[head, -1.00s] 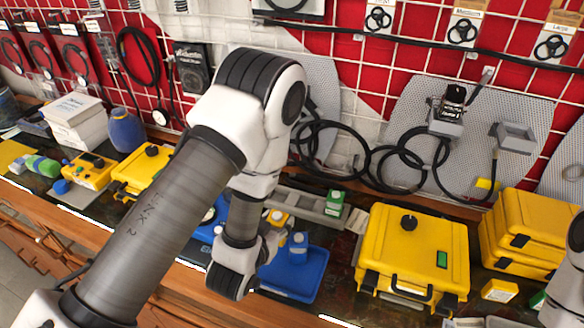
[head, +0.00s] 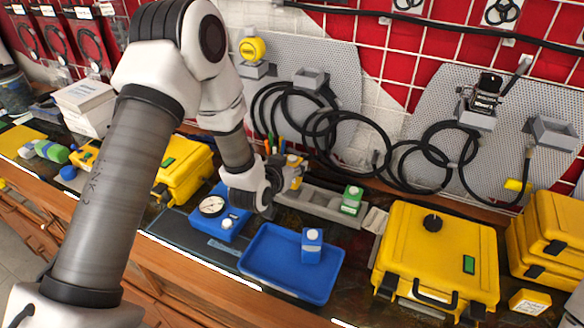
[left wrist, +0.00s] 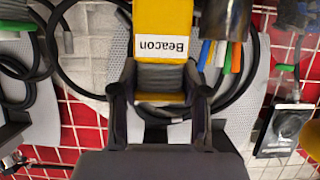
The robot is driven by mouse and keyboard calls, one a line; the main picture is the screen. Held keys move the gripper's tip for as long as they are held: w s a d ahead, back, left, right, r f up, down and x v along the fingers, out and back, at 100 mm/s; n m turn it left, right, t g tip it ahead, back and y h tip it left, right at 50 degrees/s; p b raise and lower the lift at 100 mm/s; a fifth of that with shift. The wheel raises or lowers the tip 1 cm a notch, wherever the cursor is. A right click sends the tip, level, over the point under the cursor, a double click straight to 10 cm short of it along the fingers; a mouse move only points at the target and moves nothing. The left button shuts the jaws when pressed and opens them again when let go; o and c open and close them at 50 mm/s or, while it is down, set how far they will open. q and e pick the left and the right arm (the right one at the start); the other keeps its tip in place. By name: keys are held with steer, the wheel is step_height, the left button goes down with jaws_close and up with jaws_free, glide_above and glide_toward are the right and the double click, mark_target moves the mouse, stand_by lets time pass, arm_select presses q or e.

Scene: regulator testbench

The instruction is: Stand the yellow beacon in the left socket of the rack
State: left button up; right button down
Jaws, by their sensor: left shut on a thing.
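The yellow beacon (head: 294,167) is held in my left gripper (head: 283,182), in the air near the left end of the grey rack (head: 313,205). In the left wrist view the beacon (left wrist: 160,18) shows a white "Beacon" label, and the fingers of my left gripper (left wrist: 160,95) are closed on its grey ribbed part. The gripper partly covers the beacon and the rack's left end in the head view, so the left socket cannot be made out. My right gripper is out of view.
A blue gauge unit (head: 222,217) is to the left. Yellow cases (head: 437,250) stand right. Pens (head: 272,146) and black hoses (head: 345,120) are behind.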

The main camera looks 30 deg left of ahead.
arm_select(q)
steer(key=f, duration=0.1)
steer(key=w+f+p, duration=0.1)
steer(key=f, duration=0.1)
steer(key=shift+w+a+f+p, duration=0.3)
steer(key=shift+f, duration=0.15)
steer(key=shift+s, duration=0.1)
steer(key=shift+f+b, duration=0.15)
steer(key=shift+b, duration=0.2)
steer(key=shift+f+b, duration=0.3)
steer(key=shift+f, duration=0.15)
steer(key=o, duration=1.2)
